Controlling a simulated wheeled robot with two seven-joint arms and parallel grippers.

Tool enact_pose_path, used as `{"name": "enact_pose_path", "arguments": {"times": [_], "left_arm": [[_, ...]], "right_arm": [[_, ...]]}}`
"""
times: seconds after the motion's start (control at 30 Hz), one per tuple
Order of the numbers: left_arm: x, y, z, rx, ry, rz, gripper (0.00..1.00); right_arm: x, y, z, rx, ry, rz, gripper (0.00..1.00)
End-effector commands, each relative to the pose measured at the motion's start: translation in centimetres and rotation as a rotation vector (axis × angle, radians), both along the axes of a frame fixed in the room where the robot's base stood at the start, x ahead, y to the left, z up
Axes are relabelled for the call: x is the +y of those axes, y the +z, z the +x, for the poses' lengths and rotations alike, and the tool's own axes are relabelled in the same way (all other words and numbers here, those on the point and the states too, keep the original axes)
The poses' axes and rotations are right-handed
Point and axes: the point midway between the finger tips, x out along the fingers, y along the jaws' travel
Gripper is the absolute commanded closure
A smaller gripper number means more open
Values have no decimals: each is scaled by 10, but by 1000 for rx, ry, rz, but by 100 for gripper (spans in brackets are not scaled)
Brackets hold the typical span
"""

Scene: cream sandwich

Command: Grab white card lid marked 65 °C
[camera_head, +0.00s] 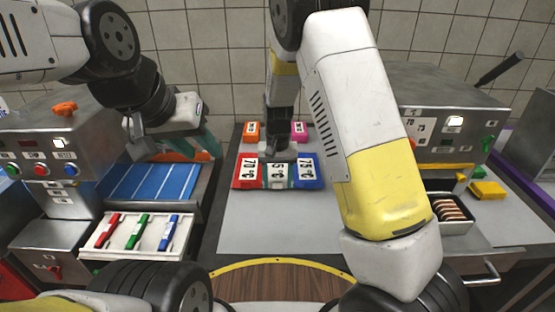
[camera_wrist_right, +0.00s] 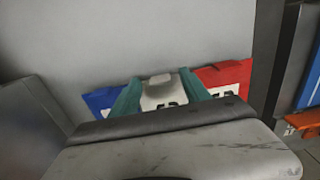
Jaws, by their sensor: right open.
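The white card lid (camera_head: 277,183) lies on the grey worktop between a red card (camera_head: 246,183) and a blue card (camera_head: 307,183). Its dark print is too small and turned to read surely. My right gripper (camera_head: 277,161) is over it, pointing down. In the right wrist view the white lid (camera_wrist_right: 159,97) shows between the two teal fingers of my open right gripper (camera_wrist_right: 160,94), one finger on each side. Whether the fingers touch it I cannot tell. My left gripper (camera_head: 200,140) hangs over the left machine, and its jaws are not clear.
An orange card (camera_head: 252,132) and a pink card (camera_head: 299,132) stand behind the row. A white tray (camera_head: 98,250) with red, green and blue handled items is at left. A bread tin (camera_head: 450,224) and yellow block (camera_head: 489,190) are at right. The front worktop (camera_head: 280,228) is clear.

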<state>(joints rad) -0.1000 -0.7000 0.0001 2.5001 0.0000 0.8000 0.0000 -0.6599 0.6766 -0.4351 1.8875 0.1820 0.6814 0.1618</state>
Motion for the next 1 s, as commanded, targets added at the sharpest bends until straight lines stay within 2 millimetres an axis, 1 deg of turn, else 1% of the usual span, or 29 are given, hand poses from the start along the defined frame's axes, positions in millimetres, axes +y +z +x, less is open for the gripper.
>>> {"name": "enact_pose_path", "arguments": {"times": [0.17, 0.2, 0.27, 0.3, 0.43, 0.47, 0.77, 0.87, 1.0], "left_arm": [[0, 0, 0, 0, 0, 0, 64], [0, 0, 0, 0, 0, 0, 64], [0, 0, 0, 0, 0, 0, 64], [0, 0, 0, 0, 0, 0, 64], [0, 0, 0, 0, 0, 0, 64], [0, 0, 0, 0, 0, 0, 64], [0, 0, 0, 0, 0, 0, 64], [0, 0, 0, 0, 0, 0, 64], [0, 0, 0, 0, 0, 0, 64]], "right_arm": [[0, 0, 0, 0, 0, 0, 45], [0, 0, 0, 0, 1, 0, 53], [0, 0, 0, 0, 1, 0, 65], [0, 0, 0, 0, 1, 0, 73], [0, 0, 0, 0, 1, 0, 98], [0, 0, 0, 0, 1, 0, 100], [0, 1, 0, 0, 1, 1, 100], [1, 5, 0, 0, 1, 1, 100], [1, 17, 0, -2, 3, 2, 100]]}}
